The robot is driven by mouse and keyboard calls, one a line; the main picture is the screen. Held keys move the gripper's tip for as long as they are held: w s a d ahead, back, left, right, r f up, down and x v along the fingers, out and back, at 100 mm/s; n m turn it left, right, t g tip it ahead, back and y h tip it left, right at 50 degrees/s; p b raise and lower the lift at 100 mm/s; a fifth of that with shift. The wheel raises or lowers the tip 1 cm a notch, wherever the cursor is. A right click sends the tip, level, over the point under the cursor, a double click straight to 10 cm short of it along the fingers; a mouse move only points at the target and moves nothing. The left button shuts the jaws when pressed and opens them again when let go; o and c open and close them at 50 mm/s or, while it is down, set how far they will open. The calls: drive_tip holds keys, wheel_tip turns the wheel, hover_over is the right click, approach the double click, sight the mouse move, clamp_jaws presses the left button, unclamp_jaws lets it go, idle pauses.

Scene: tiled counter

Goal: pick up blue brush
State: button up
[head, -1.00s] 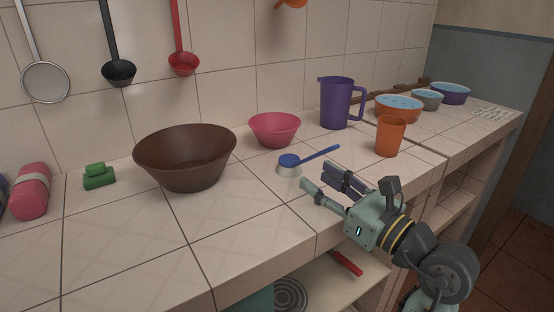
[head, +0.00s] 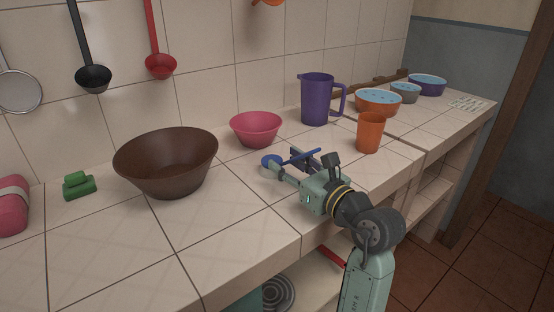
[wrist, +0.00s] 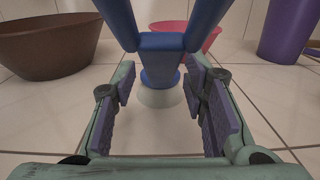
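In the wrist view the brush (wrist: 160,62) stands between my finger pads, bristles (wrist: 161,98) down. My gripper (wrist: 163,107) is open, with a gap on each side of the brush. In the head view my gripper (head: 292,165) is at the brush.
A brown bowl (head: 167,165) stands to the left and a pink bowl (head: 256,130) behind. A purple pitcher (head: 316,100) and an orange cup (head: 370,133) stand to the right. A green brush (head: 79,186) lies far left. The front left counter is clear.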

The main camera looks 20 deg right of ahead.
drive_tip(key=shift+w, duration=0.2)
drive_tip(key=shift+c, duration=0.5)
clamp_jaws()
